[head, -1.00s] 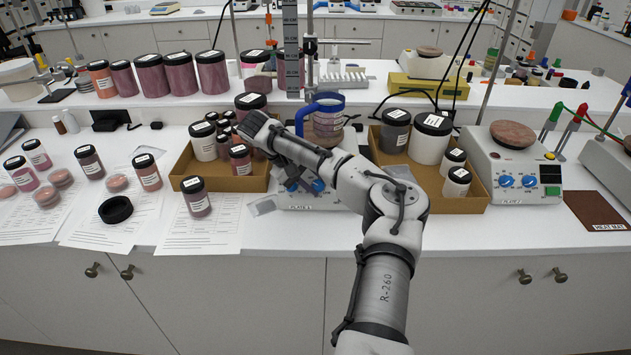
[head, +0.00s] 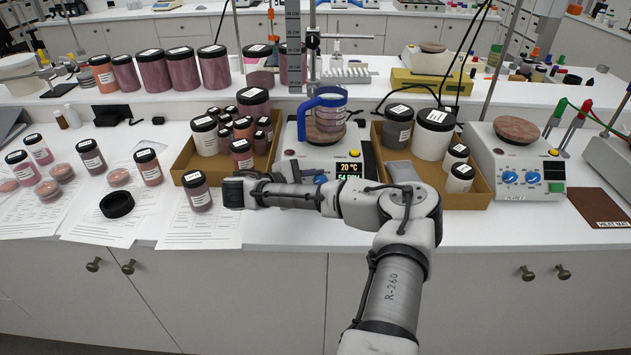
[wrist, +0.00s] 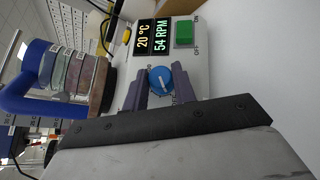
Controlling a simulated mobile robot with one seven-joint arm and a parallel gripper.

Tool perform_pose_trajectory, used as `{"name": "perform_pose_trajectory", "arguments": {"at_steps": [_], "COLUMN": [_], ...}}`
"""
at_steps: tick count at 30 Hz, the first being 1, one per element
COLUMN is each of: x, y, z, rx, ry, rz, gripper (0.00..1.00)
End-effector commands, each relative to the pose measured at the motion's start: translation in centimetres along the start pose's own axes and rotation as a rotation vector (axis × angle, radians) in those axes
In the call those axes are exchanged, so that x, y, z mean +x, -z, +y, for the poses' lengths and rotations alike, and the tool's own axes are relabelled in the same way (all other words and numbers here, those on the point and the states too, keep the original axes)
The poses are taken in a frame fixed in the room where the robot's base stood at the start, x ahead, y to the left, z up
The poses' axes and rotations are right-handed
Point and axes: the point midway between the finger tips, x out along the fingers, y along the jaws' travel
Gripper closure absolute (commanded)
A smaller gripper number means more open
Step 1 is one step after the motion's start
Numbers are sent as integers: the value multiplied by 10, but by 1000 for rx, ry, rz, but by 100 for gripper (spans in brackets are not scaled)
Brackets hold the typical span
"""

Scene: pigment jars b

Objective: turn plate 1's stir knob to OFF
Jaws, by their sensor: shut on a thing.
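The middle hotplate, plate 1, (head: 289,146) stands between two cardboard trays. Its lit display (wrist: 153,38) reads 20 °C and 54 RPM. The stir knob (wrist: 161,79) is the blue knob beside the display, with a pale pointer line on its face. My gripper (wrist: 160,90) is shut on this knob, one dark finger on each side, seen in the wrist view. In the head view, my arm hides most of the hotplate's front, and only a bit of blue knob (head: 320,179) shows. The plate's other knob is hidden.
A green switch (wrist: 184,34) sits past the display. The left tray (head: 187,161) and right tray (head: 480,193) hold jars. A capped jar (head: 197,193) stands near my wrist.

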Motion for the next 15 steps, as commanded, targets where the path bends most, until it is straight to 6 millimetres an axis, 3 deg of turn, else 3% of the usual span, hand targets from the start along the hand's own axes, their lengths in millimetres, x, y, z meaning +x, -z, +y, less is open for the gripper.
{"name": "perform_pose_trajectory", "arguments": {"at_steps": [15], "x": [1], "y": [0], "z": [-3], "rx": [-120], "ry": [-160], "rz": [-1], "gripper": [96]}}
